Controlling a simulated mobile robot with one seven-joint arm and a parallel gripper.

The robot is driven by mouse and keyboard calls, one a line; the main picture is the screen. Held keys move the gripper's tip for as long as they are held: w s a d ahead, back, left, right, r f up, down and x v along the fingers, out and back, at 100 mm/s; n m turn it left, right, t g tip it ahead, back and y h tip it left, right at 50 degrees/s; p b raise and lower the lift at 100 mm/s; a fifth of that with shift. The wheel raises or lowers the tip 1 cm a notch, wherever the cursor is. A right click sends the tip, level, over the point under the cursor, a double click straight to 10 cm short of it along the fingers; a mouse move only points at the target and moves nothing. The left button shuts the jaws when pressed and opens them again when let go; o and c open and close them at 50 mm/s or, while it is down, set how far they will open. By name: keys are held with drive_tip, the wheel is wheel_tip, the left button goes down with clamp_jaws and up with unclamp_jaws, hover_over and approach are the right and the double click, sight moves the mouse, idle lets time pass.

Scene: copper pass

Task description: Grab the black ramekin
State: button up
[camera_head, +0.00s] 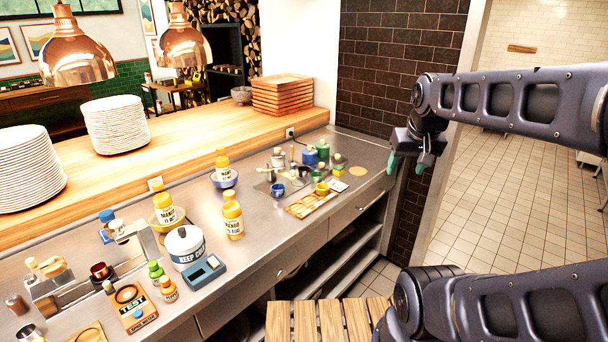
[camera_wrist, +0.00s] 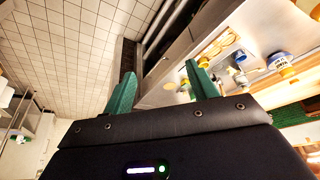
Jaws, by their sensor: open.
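I cannot pick out the black ramekin for sure. A small dark round dish (camera_head: 304,173) stands in the cluster at the right part of the steel counter (camera_head: 262,225), too small to tell what it is. Near it are a blue cup (camera_head: 277,190) and a yellow cup (camera_head: 322,189). My gripper (camera_head: 409,160) is open and empty, with green fingers, in the air right of the cluster, near the counter's right end. In the wrist view its fingers (camera_wrist: 160,74) stand apart with nothing between them.
A wooden board (camera_head: 300,209) lies at the counter's front edge. Yellow-capped bottles (camera_head: 233,220), a white pot (camera_head: 185,248) and a blue scale (camera_head: 206,272) stand further left. Plate stacks (camera_head: 116,125) and wooden trays (camera_head: 282,95) stand on the raised wooden shelf. Copper lamps (camera_head: 76,60) hang above.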

drive_tip(key=w+a+r+m+g, duration=0.1)
drive_tip(key=w+r, duration=0.1)
drive_tip(key=w, duration=0.5)
drive_tip(key=w+a+r+m, duration=0.1)
drive_tip(key=w+a+r, duration=0.1)
drive_tip(key=w, duration=0.6)
drive_tip(key=m+g, duration=0.4)
drive_tip(key=m, duration=0.3)
hover_over(304, 169)
drive_tip(key=s, duration=0.3)
wheel_tip(304, 169, down, 23)
drive_tip(key=f, duration=1)
drive_tip(key=shift+w+a+f, duration=0.1)
drive_tip(key=shift+w+f, duration=0.25)
drive_tip(key=c, duration=0.8)
